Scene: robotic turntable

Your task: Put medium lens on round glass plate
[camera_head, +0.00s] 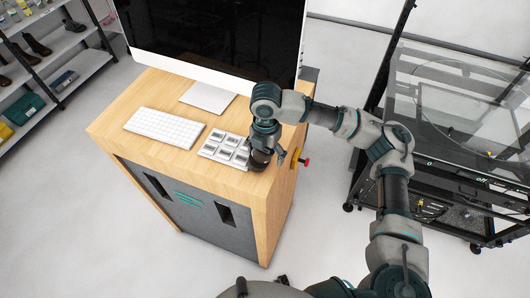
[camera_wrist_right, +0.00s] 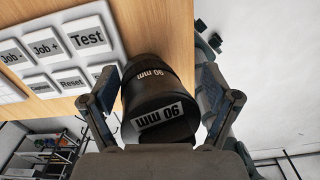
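A black cylindrical lens labelled "90 mm" (camera_wrist_right: 158,95) fills the middle of the right wrist view. It also shows as a small dark shape (camera_head: 260,160) at the front right corner of the desk top. My right gripper (camera_wrist_right: 160,92) has one finger on each side of the lens, with a small gap visible at the sides, so it looks open around it. The round glass plate (camera_head: 455,100) shows faintly inside the clear enclosure at the right. My left gripper is not in view.
The wooden desk (camera_head: 110,125) carries a keyboard (camera_head: 165,127), a labelled button pad (camera_head: 224,149) and a large monitor (camera_head: 220,35). A red button (camera_head: 306,162) sticks out of its right side. Shelves (camera_head: 45,55) stand at the left. Open floor separates desk and enclosure.

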